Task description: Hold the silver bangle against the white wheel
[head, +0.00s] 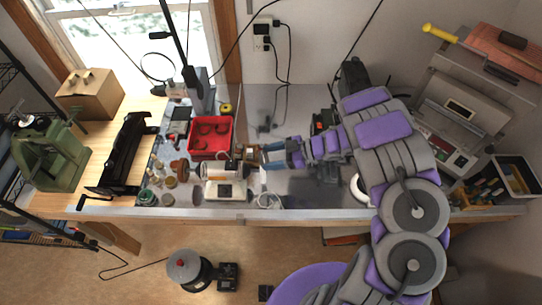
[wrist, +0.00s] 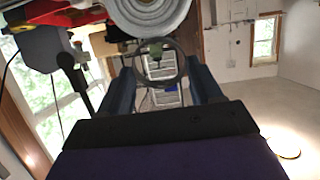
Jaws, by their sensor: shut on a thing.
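The silver bangle (wrist: 160,87) shows as a thin grey ring between the fingertips of my gripper (wrist: 160,72) in the wrist view. My gripper is shut on it. The white wheel (wrist: 152,14), pale and round, is at the top of the wrist view, just beyond the fingertips. The bangle's edge meets or overlaps the wheel's rim in the picture; I cannot tell whether they touch. In the head view my gripper (head: 266,155) reaches left over the bench, beside small gear right of the red tray. The bangle and wheel are too small to make out there.
The red tray (head: 228,142) holds dark curved pieces. A pale boxy device (head: 225,191) stands in front of it, with small jars (head: 169,183) to its left. A black roller machine (head: 126,152) and a green machine (head: 45,155) are farther left. Bare bench (head: 310,190) lies below my arm.

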